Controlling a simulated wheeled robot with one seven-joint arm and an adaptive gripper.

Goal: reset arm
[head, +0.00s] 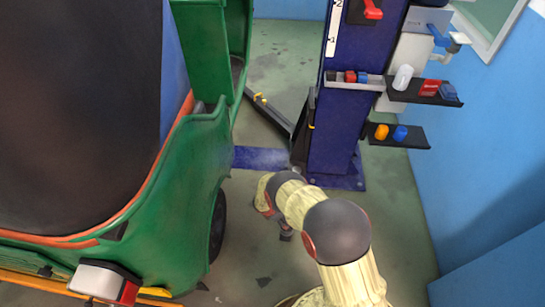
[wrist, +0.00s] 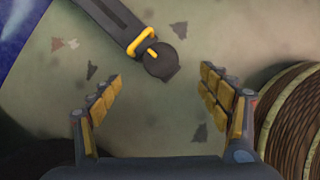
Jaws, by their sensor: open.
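My gripper (wrist: 160,82) is open in the wrist view, its two padded fingers spread wide with nothing between them. Below it lie the green-grey floor and the rounded end of a black lift arm (wrist: 130,32) with a yellow clip; this end is beyond the fingertips and not touched. In the head view my arm (head: 337,232) reaches up from the bottom and bends down over the floor in front of the blue lift post (head: 345,130). The gripper (head: 285,232) shows small and partly hidden there, pointing down.
A green rickshaw (head: 185,175) fills the left side, close to my arm. Shelves (head: 400,137) on the post hold small red, blue, white and orange items. A black lift arm (head: 268,112) extends low behind the rickshaw. Floor is free at the lower right, before the blue wall (head: 490,150).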

